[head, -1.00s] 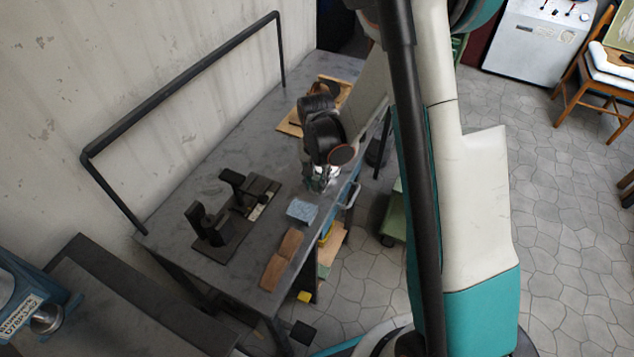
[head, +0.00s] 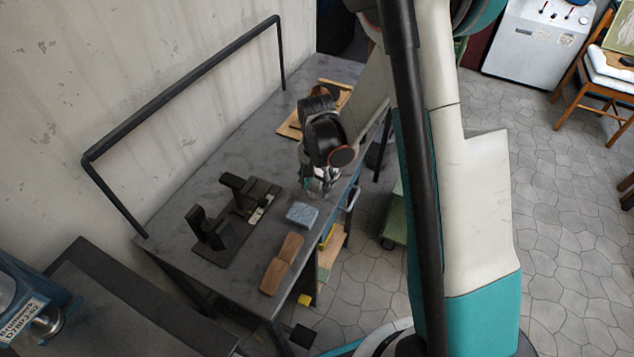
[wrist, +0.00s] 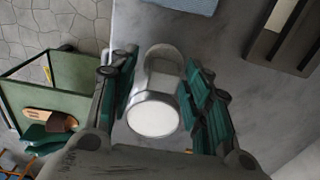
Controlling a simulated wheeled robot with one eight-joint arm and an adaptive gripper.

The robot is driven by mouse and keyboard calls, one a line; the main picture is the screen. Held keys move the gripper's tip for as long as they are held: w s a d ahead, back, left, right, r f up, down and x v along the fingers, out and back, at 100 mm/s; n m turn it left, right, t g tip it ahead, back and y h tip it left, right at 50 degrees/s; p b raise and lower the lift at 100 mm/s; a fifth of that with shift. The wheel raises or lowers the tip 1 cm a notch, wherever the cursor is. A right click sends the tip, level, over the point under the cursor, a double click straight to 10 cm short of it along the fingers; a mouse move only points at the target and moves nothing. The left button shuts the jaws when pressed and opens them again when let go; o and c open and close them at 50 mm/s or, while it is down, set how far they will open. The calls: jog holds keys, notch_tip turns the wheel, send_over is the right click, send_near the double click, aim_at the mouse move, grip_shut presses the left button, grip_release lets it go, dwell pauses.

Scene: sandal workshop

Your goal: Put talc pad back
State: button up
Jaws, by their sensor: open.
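A round metal piece with a flat white face, which looks like the talc pad (wrist: 154,115), shows between my fingers in the wrist view. A curved silvery part extends from it toward the fingertips. My gripper (wrist: 161,62) is open, with a green-padded finger on either side of the piece. In the head view my gripper (head: 318,188) is low over the grey workbench (head: 222,160), near its right edge. There my wrist and fingers hide most of the piece. I cannot tell whether it rests on the bench.
A black fixture (head: 235,220) stands left. A wooden board (head: 310,112) lies at the back. A green cart (wrist: 58,88) stands beside the bench.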

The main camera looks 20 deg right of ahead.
notch_tip(320, 180, up, 12)
jog(key=p, duration=0.4)
notch_tip(320, 180, up, 14)
jog(key=n+t, duration=0.3)
jog(key=n, duration=0.1)
send_over(317, 183)
jog(key=s, duration=0.8)
jog(key=s+r+n+t, duration=0.4)
jog(key=s+r+n, duration=0.1)
jog(key=s, duration=0.6)
jog(key=shift+d, duration=0.1)
